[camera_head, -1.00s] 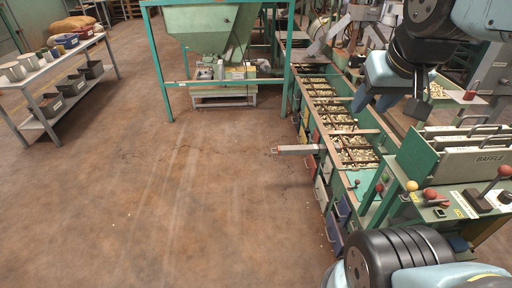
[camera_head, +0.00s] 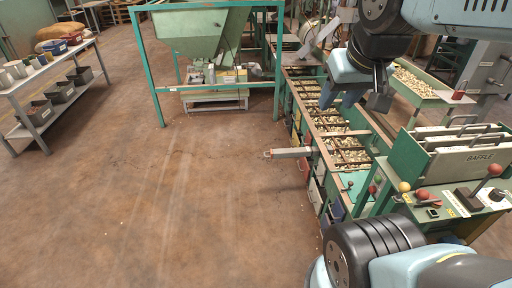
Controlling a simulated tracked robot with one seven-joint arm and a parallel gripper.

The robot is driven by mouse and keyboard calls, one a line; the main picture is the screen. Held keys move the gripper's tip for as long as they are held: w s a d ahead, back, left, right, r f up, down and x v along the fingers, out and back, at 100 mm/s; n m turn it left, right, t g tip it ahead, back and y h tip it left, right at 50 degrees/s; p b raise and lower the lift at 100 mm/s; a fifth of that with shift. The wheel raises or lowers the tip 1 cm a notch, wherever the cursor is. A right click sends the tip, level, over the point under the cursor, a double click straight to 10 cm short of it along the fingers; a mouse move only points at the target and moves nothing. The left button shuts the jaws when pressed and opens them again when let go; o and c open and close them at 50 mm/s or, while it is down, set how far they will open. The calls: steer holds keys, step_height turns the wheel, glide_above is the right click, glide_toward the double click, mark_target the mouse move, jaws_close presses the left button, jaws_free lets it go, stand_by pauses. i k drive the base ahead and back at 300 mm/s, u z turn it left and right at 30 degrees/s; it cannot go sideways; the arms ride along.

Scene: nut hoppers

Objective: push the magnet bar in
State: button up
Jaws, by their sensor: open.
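The magnet bar (camera_head: 290,153) is a pale grey bar sticking out to the left from the side of the long green sorting trough, low above the floor. A small loop shows at its outer end. My gripper (camera_head: 340,98) hangs above the trough, up and to the right of the bar, clear of it. Its bluish fingers are open, with nothing seen between them.
The trough's wall (camera_head: 320,168) carries coloured bins below. A green hopper stand (camera_head: 159,95) stands behind. A lever panel (camera_head: 444,203) and baffle box (camera_head: 470,163) stand at right. A shelf table (camera_head: 45,77) stands far left. The brown floor left of the bar is clear.

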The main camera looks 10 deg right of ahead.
mark_target(306, 151)
steer(key=u, duration=0.25)
steer(key=i, duration=0.9)
steer(key=z, duration=0.4)
